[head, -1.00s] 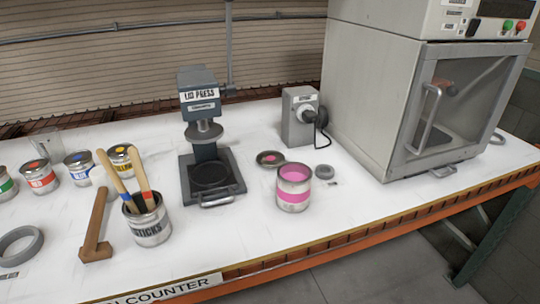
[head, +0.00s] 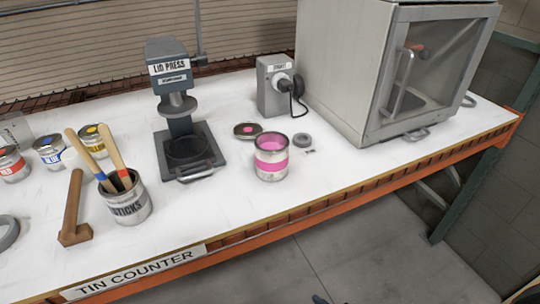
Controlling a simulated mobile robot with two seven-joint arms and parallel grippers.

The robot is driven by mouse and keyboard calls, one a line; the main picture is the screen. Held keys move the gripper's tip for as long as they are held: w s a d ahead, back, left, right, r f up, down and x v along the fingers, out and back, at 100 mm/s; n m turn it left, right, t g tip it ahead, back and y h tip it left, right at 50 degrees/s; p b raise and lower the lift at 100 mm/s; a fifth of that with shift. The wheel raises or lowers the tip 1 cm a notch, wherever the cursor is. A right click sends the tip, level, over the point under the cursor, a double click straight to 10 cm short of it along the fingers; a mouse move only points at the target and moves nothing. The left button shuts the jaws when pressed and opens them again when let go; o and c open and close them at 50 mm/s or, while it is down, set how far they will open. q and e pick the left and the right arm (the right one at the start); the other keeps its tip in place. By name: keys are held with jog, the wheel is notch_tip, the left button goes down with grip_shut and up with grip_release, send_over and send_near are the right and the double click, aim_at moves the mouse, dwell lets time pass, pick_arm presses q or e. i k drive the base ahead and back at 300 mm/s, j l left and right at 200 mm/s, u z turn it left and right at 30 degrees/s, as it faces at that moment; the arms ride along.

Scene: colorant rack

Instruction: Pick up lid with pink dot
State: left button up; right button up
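The lid with the pink dot (head: 248,131) lies flat on the white counter, dark with a metal rim, the pink dot facing up. It sits behind and slightly left of an open tin (head: 271,158) with a pink band and pink paint inside. The lid appears uncovered, with a small gap to the tin. No gripper can be made out in the head view. Only small dark shapes cut off at the bottom edge and bottom right corner show, too little to identify.
The lid press (head: 180,115) stands left of the lid. A grey switch box (head: 274,86) is behind it, and a grey ring (head: 302,140) lies to the right. A large glass-doored cabinet (head: 345,70) fills the right.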

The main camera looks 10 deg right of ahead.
aim_at(245, 130)
jog(key=k+l+u, duration=0.7)
jog(key=k+u, duration=0.2)
jog(key=k, duration=0.2)
